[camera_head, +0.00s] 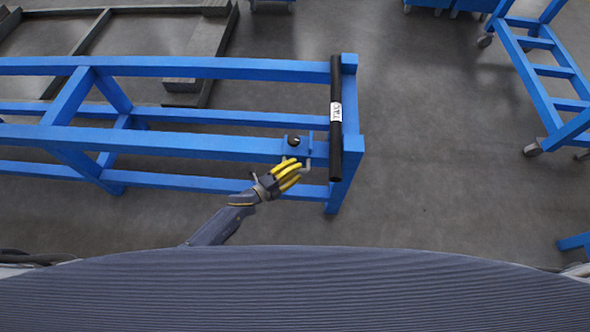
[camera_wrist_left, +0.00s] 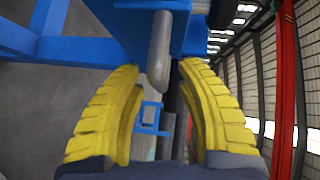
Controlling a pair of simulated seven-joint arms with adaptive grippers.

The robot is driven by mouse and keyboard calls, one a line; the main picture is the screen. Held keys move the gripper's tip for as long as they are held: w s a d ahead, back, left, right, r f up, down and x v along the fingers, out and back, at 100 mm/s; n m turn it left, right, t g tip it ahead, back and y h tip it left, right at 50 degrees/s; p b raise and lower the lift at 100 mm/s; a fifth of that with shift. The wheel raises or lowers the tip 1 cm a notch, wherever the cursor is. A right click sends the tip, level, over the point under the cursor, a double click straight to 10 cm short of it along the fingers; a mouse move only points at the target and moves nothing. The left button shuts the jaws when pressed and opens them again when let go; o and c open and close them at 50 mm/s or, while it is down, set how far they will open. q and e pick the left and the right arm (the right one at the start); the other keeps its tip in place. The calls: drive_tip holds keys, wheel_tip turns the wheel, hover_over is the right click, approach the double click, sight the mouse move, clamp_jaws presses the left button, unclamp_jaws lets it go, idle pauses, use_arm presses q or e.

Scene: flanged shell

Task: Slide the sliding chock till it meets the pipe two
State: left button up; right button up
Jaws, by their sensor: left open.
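The sliding chock (camera_head: 310,146) is a small blue bracket on the near blue rail, with a black knob and a grey bent handle (camera_head: 306,165). A black pipe (camera_head: 336,150) with a white label, seemingly pipe two, lies across the rails at the rack's right end. A small gap shows between chock and pipe. My left gripper (camera_head: 289,174) has yellow fingers and is just below the chock in the head view. In the left wrist view the open fingers stand on both sides of the grey handle (camera_wrist_left: 160,55), apart from it. My right gripper is out of view.
The long blue rack (camera_head: 200,145) runs to the left from the pipe. A blue wheeled cart (camera_head: 540,85) stands at the right, and a dark metal frame (camera_head: 120,35) lies behind the rack. The floor (camera_head: 440,160) between rack and cart is clear.

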use_arm(q)
clamp_jaws()
idle(0.3)
idle(0.6)
